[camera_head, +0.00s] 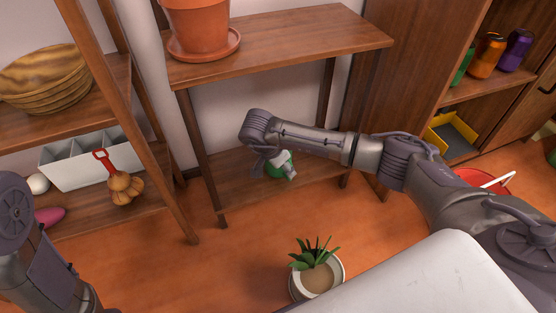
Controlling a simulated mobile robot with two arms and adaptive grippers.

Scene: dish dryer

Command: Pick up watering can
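A small green and white object (281,168) stands on the lower shelf of the wooden stand in the middle. It may be the watering can, but it is partly hidden and I cannot tell for sure. My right arm reaches in from the right, and my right gripper (264,163) points down at the object's left side, overlapping it in the view. Whether the fingers touch it, and whether they are open or shut, cannot be told. My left arm is at the lower left edge; its gripper is out of view.
A terracotta pot (198,28) stands on the stand's top board (300,42), above my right gripper. A potted plant (316,272) stands on the floor in front. A red container with a white handle (484,180) is at the right. Shelves flank both sides.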

